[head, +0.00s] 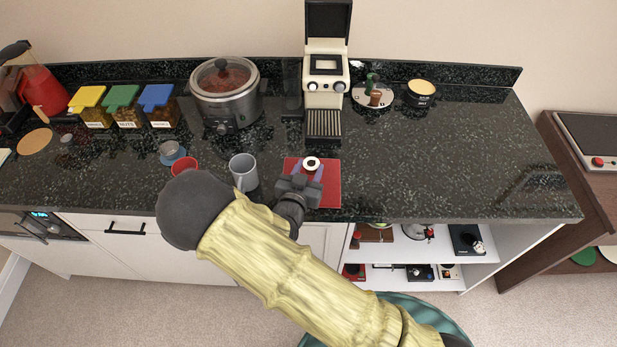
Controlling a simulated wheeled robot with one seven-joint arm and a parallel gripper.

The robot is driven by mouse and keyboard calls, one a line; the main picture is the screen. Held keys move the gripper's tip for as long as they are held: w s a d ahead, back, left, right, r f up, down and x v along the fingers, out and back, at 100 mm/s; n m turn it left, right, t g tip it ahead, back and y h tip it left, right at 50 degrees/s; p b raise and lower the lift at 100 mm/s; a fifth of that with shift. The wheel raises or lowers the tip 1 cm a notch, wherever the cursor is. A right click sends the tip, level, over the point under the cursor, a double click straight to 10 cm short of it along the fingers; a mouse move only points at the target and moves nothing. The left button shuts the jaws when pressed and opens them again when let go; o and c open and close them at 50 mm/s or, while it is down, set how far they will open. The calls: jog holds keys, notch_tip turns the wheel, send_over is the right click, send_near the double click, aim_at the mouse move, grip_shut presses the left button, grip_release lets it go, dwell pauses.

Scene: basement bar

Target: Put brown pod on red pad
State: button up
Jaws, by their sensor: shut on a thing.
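The red pad (328,192) lies flat on the dark counter near its front edge, below the coffee machine. My gripper (309,172) is over the pad's upper left part and is shut on a small pod (312,162) with a white ring top and a dark brownish middle. The pod's sides are mostly hidden by the fingers. I cannot tell whether the pod touches the pad. My arm covers the pad's lower left part.
A coffee machine (326,85) stands behind the pad. A grey mug (243,171) and red cup (184,166) are to the left. A round tray (360,99) holds a small brown thing (376,98) and a green one. The counter's right side is clear.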

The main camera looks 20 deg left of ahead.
jog(key=shift+w+f, duration=0.1)
jog(key=shift+a+f, duration=0.1)
jog(key=shift+f, duration=0.25)
notch_tip(320, 180, down, 3)
jog(key=shift+r+p, duration=0.1)
jog(key=shift+p, duration=0.35)
jog(key=shift+d+f, duration=0.25)
jog(key=shift+s, duration=0.2)
jog(key=shift+a+f, duration=0.1)
jog(key=o, duration=0.9)
jog(key=shift+a, duration=0.1)
jog(key=shift+o, duration=0.2)
